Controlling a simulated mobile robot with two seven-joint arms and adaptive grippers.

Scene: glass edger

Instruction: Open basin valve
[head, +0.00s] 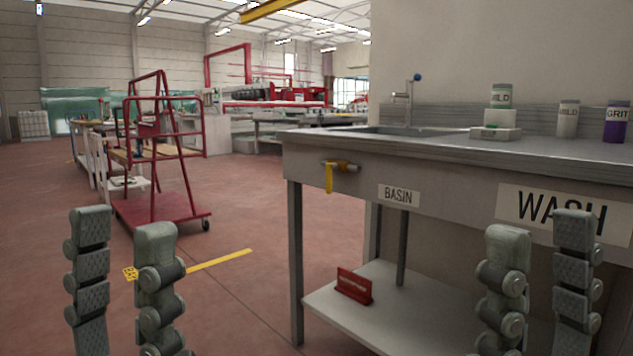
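The basin valve (329,176) is a small tap with a yellow lever on the front panel of the grey wash bench. Its lever hangs straight down from a brass-coloured body. A "BASIN" label (398,195) is to the right of it. My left gripper (122,225) is at the lower left, its fingers upright and apart with nothing between them. My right gripper (540,228) is at the lower right in front of the bench, its fingers apart and empty. Neither gripper touches the valve.
The wash bench (440,150) carries a faucet (408,98), a white block (497,130) and bottles, including a purple GRIT bottle (616,122). A red sign (354,286) stands on the lower shelf (400,310). A red cart (165,205) stands at left. Open floor lies between cart and bench.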

